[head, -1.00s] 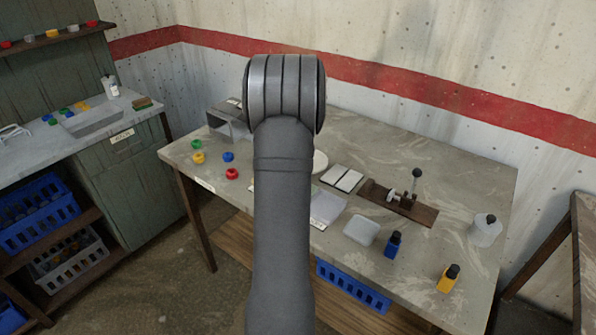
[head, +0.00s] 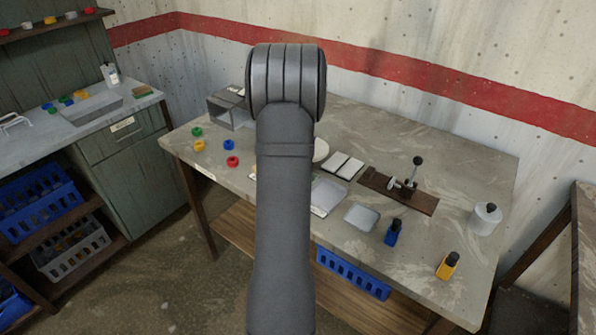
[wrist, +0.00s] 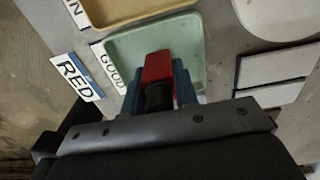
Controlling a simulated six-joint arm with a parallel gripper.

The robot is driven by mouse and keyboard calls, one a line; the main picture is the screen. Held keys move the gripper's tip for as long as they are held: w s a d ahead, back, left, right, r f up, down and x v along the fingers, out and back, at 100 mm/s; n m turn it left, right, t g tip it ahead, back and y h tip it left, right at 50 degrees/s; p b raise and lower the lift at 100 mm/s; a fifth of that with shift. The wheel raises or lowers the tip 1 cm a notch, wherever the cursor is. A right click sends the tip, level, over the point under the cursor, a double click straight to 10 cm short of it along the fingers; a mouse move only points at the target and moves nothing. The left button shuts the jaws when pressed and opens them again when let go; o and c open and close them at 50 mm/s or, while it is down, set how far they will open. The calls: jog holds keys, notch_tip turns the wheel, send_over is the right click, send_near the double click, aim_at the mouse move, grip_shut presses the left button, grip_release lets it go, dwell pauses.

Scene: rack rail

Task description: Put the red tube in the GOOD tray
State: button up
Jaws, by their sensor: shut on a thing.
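In the wrist view, my gripper (wrist: 158,84) is shut on the red tube (wrist: 157,67), with a blue-grey finger on each side. A dark round part of what I hold shows between the fingers. The tube is over the pale green tray (wrist: 192,30). A card reading GOOD (wrist: 109,66) lies at that tray's left edge. I cannot tell whether the tube touches the tray floor. In the head view my own arm hides the gripper, the tube and the green tray.
A white round plate (wrist: 275,15) lies right. On the bench are a lever fixture (head: 402,188), a blue bottle (head: 393,233), a yellow bottle (head: 447,266) and a white bottle (head: 486,219).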

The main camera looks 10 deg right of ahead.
jog(key=shift+f, duration=0.15)
jog(key=o, duration=0.9)
jog(key=shift+r, duration=4)
jog(key=shift+f, duration=4)
jog(key=shift+r, duration=0.1)
